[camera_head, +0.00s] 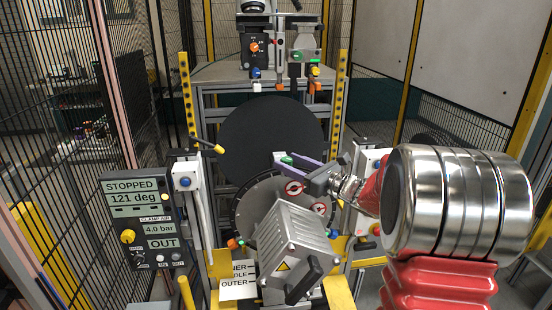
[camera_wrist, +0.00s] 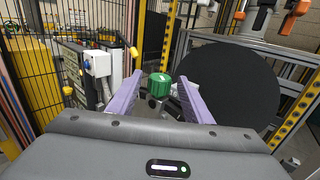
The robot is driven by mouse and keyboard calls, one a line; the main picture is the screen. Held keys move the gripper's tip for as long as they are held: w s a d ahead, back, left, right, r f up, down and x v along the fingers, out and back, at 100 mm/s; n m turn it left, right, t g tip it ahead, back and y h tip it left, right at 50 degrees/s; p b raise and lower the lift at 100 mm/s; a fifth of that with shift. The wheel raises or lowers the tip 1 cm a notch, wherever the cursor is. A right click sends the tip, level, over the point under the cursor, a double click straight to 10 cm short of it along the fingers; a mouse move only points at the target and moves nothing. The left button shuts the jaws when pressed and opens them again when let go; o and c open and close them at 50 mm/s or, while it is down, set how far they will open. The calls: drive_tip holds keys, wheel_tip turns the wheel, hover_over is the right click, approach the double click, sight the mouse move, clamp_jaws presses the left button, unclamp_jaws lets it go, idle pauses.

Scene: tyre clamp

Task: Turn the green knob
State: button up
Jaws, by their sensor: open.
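The green knob (camera_wrist: 160,86) is in the middle of the wrist view, with a light mark on its face. It shows small in the head view (camera_head: 287,159), beside the tip of my gripper (camera_head: 302,168) and partly covered by it. My gripper (camera_wrist: 159,90) is open, with one purple finger on each side of the knob in the wrist view. Dark gaps show between the knob and both fingers there. I cannot tell how far the fingertips reach along the knob.
A large black disc (camera_head: 270,135) stands behind the knob. A grey finned box (camera_head: 292,245) is in front, below my gripper. A control panel (camera_head: 147,225) at left reads STOPPED, 121 deg and OUT. Yellow posts (camera_head: 187,95) and mesh fencing surround the station.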

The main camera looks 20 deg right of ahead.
drive_tip(key=x, duration=0.5)
drive_tip(key=shift+w+a, duration=0.15)
drive_tip(key=shift+w, duration=0.15)
drive_tip(key=shift+c, duration=0.7)
drive_tip(key=c, duration=0.9)
